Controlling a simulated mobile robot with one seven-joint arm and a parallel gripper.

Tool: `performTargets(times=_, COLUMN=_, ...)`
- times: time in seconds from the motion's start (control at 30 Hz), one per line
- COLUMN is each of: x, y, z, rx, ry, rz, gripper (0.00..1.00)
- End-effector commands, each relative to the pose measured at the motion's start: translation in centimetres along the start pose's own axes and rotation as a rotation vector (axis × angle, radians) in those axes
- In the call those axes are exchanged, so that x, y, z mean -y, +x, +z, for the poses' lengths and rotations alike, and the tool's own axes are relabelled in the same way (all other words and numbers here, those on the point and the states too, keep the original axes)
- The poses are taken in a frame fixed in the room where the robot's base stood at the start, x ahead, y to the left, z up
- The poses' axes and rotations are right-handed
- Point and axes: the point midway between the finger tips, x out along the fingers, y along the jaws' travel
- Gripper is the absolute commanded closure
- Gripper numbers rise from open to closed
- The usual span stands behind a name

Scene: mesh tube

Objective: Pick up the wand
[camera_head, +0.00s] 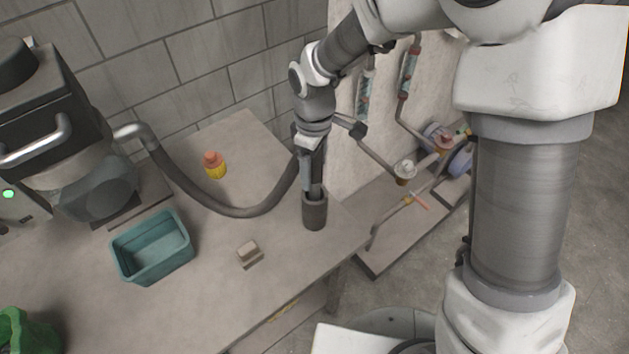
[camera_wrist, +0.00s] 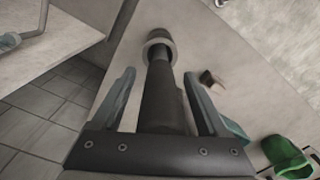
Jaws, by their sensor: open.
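The wand (camera_wrist: 162,100) is a dark grey tube, seen between my fingers in the wrist view. Its far end reaches into a round grey holder (camera_wrist: 158,37), which stands near the table's right edge in the head view (camera_head: 314,213). A ribbed grey hose (camera_head: 235,210) runs from the machine at left towards the wand's upper part, where my gripper hides the join. My gripper (camera_head: 313,188) is above the holder, pointing down. In the wrist view my gripper (camera_wrist: 160,78) is open, with one finger on each side of the wand and gaps visible between.
On the table stand a teal bin (camera_head: 152,249), a small block (camera_head: 249,254) and an orange-and-yellow bottle (camera_head: 214,165). The dark machine (camera_head: 60,130) is at left, with a green object (camera_head: 28,330) in front. A panel with pipes (camera_head: 404,170) stands close to the right.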

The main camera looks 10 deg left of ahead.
Motion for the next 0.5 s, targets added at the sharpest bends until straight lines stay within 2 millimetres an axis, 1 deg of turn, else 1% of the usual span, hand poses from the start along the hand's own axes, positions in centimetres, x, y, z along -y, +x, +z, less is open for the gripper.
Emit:
performTargets(times=0.1, x=0.04, y=0.63, z=0.01, rx=0.0, ry=0.0, rz=-0.001, gripper=0.23)
performTargets(times=0.27, x=0.02, y=0.63, z=0.0, rx=0.0, ry=0.0, rz=0.0, gripper=0.23)
performTargets(times=0.3, x=0.02, y=0.62, z=0.0, rx=0.0, ry=0.0, rz=0.0, gripper=0.25)
performTargets(times=0.47, x=0.02, y=0.6, z=0.0, rx=-0.001, ry=0.0, rz=0.0, gripper=0.54)
performTargets(times=0.5, x=0.01, y=0.6, z=0.0, rx=-0.001, ry=0.0, rz=0.0, gripper=0.61)
